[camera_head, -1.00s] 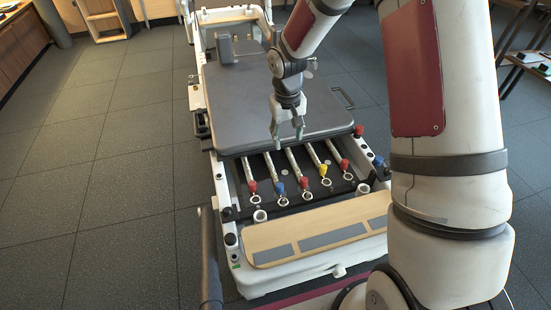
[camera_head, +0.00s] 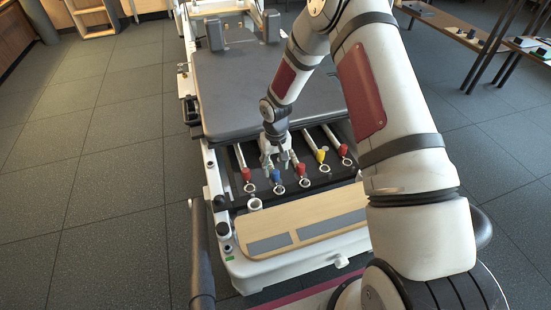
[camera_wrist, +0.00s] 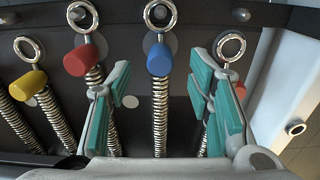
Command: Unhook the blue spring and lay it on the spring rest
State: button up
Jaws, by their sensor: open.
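The blue spring (camera_wrist: 160,110) shows in the wrist view as a silver coil with a blue collar (camera_wrist: 160,60) and a ring at its end. The ring lies at a round post on the black spring bed; I cannot tell how it is hooked. In the head view its blue collar (camera_head: 276,176) is just below my gripper. My gripper (camera_head: 278,168) is open above the springs. In the wrist view its teal-padded fingers (camera_wrist: 165,105) stand on either side of the blue spring, apart from it. I cannot tell which surface is the spring rest.
A red-collared spring (camera_wrist: 78,60) and a yellow-collared one (camera_wrist: 29,85) lie left of the blue one in the wrist view. Another ring is close beside the right finger. A wooden board with grey pads (camera_head: 310,222) is in front; the grey carriage (camera_head: 245,90) is behind.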

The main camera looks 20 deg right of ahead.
aim_at(276, 172)
jog(key=shift+f+b, duration=0.7)
jog(key=shift+f, duration=1.6)
grip_shut()
